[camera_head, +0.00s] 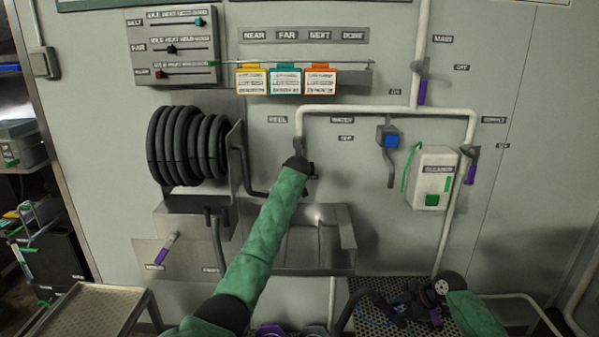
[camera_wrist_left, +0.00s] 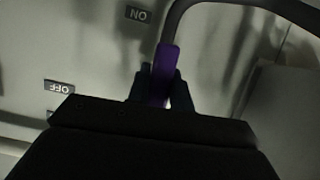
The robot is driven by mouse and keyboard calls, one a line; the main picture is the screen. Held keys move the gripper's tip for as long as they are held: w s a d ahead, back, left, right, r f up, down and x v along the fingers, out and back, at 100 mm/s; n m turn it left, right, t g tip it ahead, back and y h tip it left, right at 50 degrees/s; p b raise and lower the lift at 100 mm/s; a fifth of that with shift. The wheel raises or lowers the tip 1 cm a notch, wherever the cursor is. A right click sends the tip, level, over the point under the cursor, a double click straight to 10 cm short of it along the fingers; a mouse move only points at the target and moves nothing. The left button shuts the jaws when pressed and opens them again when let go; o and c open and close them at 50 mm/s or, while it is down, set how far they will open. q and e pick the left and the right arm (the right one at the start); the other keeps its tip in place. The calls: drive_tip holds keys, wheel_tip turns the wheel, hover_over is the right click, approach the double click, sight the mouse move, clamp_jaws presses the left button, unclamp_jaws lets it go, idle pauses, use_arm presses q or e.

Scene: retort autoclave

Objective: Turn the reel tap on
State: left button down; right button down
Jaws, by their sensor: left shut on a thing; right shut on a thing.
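The reel tap (camera_head: 298,146) sits on the wall pipe beside the REEL label. My left arm reaches up to it, and my left gripper (camera_head: 311,169) hides most of its handle in the head view. In the left wrist view my left gripper (camera_wrist_left: 160,90) is shut on the purple tap lever (camera_wrist_left: 166,60). The ON label (camera_wrist_left: 138,14) is above the lever and the OFF label (camera_wrist_left: 59,87) is to its left. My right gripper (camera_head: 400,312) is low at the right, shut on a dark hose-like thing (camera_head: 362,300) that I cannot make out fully.
A black hose reel (camera_head: 188,146) hangs left of my left arm. A metal sink (camera_head: 340,228) is under the tap. A cleaner box (camera_head: 432,178) and other purple-handled valves (camera_head: 470,174) are on the right wall. A perforated metal surface (camera_head: 378,288) lies under my right gripper.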

use_arm(q)
drive_tip(key=shift+a+f, duration=0.15)
drive_tip(key=shift+a, duration=0.1)
use_arm(e)
drive_tip(key=shift+a+f, duration=0.15)
drive_tip(key=shift+a, duration=0.05)
use_arm(q)
drive_tip(key=shift+m, duration=0.3)
drive_tip(key=c, duration=1.2)
unclamp_jaws()
drive_tip(key=shift+c, duration=0.2)
drive_tip(key=shift+s+r+p, duration=0.3)
drive_tip(key=shift+s+p, duration=0.05)
drive_tip(key=shift+p, duration=0.05)
use_arm(e)
drive_tip(key=shift+r, duration=0.4)
wheel_tip(320, 180, up, 6)
drive_tip(key=p, duration=0.6)
drive_tip(key=shift+r, duration=0.15)
use_arm(q)
drive_tip(key=v, duration=1.1)
drive_tip(key=shift+p, duration=0.3)
use_arm(e)
drive_tip(key=shift+r, duration=0.2)
